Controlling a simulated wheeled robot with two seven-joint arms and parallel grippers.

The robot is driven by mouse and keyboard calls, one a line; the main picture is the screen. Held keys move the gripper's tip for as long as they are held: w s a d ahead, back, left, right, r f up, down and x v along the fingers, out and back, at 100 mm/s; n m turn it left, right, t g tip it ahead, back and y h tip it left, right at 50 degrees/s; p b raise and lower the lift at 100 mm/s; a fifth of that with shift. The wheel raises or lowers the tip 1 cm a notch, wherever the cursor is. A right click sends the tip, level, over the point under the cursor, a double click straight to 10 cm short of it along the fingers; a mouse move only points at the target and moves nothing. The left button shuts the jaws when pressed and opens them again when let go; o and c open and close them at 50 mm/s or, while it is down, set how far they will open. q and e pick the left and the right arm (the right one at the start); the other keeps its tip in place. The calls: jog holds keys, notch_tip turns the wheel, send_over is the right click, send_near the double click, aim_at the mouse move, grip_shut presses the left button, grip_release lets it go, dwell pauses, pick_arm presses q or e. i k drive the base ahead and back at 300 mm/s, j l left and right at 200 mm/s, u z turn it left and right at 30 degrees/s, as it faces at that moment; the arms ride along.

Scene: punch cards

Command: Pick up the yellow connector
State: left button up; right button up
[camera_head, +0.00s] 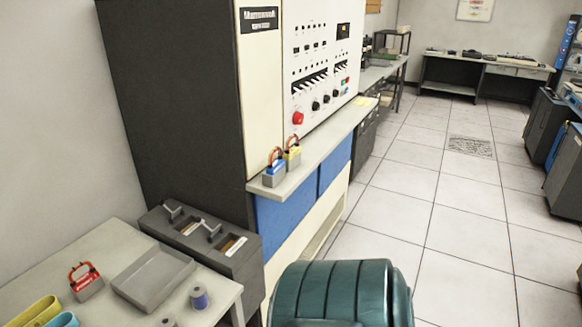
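The yellow connector (292,157) stands on the grey ledge of the large console, at the middle of the head view. It is a small block with a yellow part and orange-red looped wires on top. A similar blue connector (274,171) stands right beside it, on the near side. A red connector (85,284) with a grey base sits on the table at lower left. Neither of my grippers is in view.
The ledge (318,165) juts from the console (300,70). A grey table (110,243) at lower left bears a shallow tray (152,283) and small spools (199,298). A dark two-slot unit (205,240) adjoins it. A teal ribbed rounded form (340,295) fills the bottom centre. Tiled floor at right is clear.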

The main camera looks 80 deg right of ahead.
aim_at(292, 155)
jog(key=i+l, duration=0.15)
jog(key=i, duration=0.35)
jog(key=z, duration=2.65)
